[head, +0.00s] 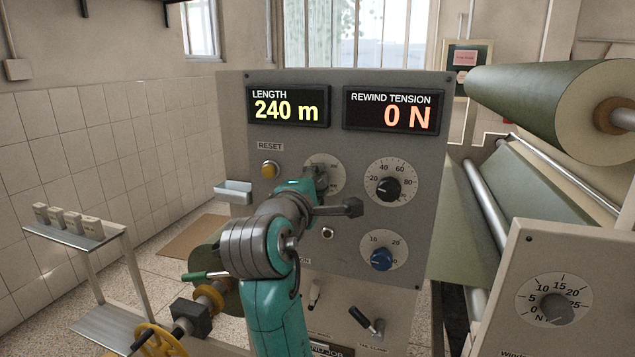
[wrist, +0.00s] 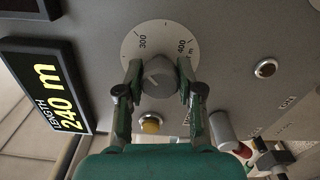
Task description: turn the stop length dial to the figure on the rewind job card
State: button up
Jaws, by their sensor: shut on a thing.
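The stop length dial is a pale round plate (wrist: 160,32) with a grey knob (wrist: 159,78) at its middle. In the wrist view 300 and 400 show on its scale; the knob's pointer is not clear. My gripper (wrist: 159,75) is shut on the knob, one finger on each side. In the head view my arm hides the knob and much of the dial plate (head: 335,171). The length display (head: 287,106) reads 240 m. I cannot make out a rewind job card; a pink sheet (head: 465,58) on the back wall is too small to read.
The tension display (head: 392,110) reads 0 N. A large green paper roll (head: 545,105) is at right. A small side table (head: 75,238) stands at left.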

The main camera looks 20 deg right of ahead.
jog(key=o, duration=1.2)
jog(key=shift+c, duration=0.2)
jog(key=shift+a, duration=0.1)
jog(key=v, duration=1.2)
jog(key=shift+f, duration=0.15)
